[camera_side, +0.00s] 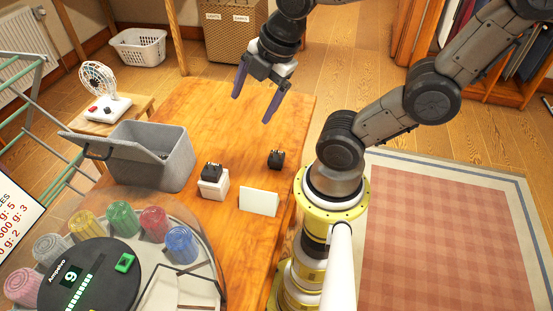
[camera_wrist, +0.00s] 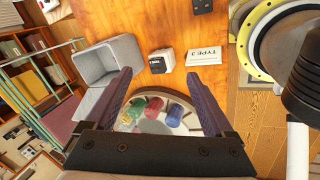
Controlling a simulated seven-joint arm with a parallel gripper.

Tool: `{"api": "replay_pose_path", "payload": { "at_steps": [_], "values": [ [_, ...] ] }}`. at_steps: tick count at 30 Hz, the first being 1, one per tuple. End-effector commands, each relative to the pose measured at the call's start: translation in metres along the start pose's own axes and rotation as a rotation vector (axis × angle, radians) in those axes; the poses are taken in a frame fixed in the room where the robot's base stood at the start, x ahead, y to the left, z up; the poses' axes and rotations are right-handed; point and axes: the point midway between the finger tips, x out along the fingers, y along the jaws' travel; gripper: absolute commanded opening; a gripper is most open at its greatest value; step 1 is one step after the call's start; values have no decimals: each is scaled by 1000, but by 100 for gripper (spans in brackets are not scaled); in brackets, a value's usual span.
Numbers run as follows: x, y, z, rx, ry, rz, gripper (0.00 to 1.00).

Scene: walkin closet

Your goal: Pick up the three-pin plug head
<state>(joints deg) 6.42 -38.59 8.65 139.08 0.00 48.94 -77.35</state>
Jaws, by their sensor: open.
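Two small black plug heads with brassy pins on top show. One black plug head (camera_side: 212,170) sits on a white block (camera_side: 213,187) on the wooden table; it also shows in the wrist view (camera_wrist: 157,63). The other black plug head (camera_side: 276,158) lies directly on the table to its right, and is cut by the top edge of the wrist view (camera_wrist: 202,5). I cannot count the pins on either. My gripper (camera_side: 252,106) is open and empty, high above the table, with its purple fingers apart and touching nothing.
A white card (camera_side: 259,201), lettered "TYPE" in the wrist view, stands in front of the plug heads. A grey bin (camera_side: 150,172) is at left. A round tray with several coloured cups and a black device (camera_side: 90,280) is nearer. The far table is clear.

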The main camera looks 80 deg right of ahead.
Motion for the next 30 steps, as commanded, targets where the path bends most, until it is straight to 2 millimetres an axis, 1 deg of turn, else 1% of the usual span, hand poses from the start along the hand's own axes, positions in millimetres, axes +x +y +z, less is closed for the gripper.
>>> {"api": "replay_pose_path", "payload": {
  "at_steps": [3, 6, 9, 11, 12, 15, 18, 20, 23, 26, 30],
  "values": [
    [17, 0, 14, -198, -32, -66, 88],
    [32, -2, 29, -353, -42, -134, 88],
    [49, -8, 47, -467, -38, -216, 88],
    [61, -15, 60, -503, -27, -273, 88],
    [66, -19, 68, -497, -21, -302, 88],
    [76, -30, 81, -424, -15, -358, 88],
    [80, -37, 88, -377, -11, -385, 88],
    [81, -38, 91, -362, -13, -389, 88],
    [89, -42, 92, -356, -13, -390, 88],
    [104, -49, 93, -356, -12, -392, 88],
    [130, -59, 95, -356, -11, -394, 88]
  ]
}}
